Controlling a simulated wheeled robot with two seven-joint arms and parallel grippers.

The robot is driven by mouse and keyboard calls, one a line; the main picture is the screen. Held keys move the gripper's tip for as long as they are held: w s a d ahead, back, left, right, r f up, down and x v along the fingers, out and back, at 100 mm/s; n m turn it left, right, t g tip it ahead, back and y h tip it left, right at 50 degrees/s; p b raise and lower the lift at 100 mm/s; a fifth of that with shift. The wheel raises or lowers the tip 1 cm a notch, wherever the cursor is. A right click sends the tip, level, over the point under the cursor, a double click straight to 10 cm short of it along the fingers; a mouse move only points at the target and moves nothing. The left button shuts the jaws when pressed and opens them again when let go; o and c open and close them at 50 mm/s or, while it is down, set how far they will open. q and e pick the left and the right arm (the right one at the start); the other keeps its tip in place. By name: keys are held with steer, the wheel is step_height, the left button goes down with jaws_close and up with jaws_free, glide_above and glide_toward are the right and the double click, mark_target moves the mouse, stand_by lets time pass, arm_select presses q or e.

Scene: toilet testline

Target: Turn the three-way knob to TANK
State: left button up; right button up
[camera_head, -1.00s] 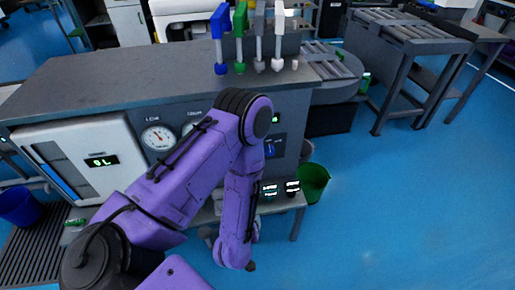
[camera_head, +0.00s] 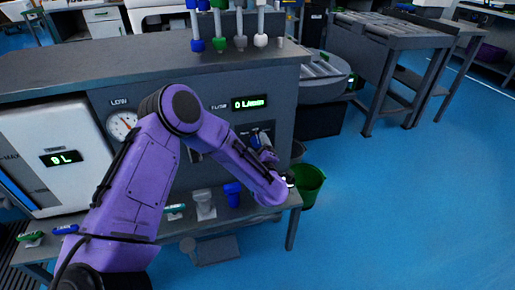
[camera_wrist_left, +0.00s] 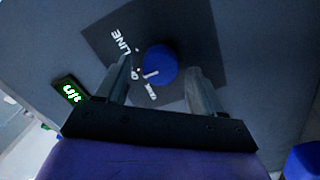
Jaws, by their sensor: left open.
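The three-way knob (camera_wrist_left: 160,64) is round and blue with a white pointer mark, on a dark plate (camera_wrist_left: 196,35) lettered LINE, 0 and TANK in the left wrist view. The pointer slants toward the lower left, roughly at the 0 mark. My left gripper (camera_wrist_left: 163,82) is open, one finger on each side of the knob in that view; I cannot tell whether either touches it. In the head view the left gripper (camera_head: 266,148) is at the bench's front panel, with the knob's dark plate (camera_head: 262,129) mostly hidden behind it. My right gripper is out of view.
A flow display (camera_head: 249,103) reads 0 L/min above the plate, and a gauge (camera_head: 122,125) sits left on the panel. A lower shelf (camera_head: 222,222) holds blue and white parts. A green bucket (camera_head: 308,185) stands on the floor right of the bench.

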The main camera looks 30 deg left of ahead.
arm_select(q)
steer(key=shift+w+a, duration=0.1)
steer(key=shift+a, duration=0.05)
steer(key=c, duration=1.1)
steer(key=shift+o, duration=0.2)
steer(key=shift+n, duration=0.3)
steer(key=n, duration=0.1)
steer(key=n+b, duration=0.1)
steer(key=n, duration=0.2)
steer(key=shift+f, duration=0.25)
steer(key=n+b, duration=0.2)
steer(key=n, duration=0.3)
steer(key=shift+y, duration=0.3)
steer(key=shift+n, duration=0.4)
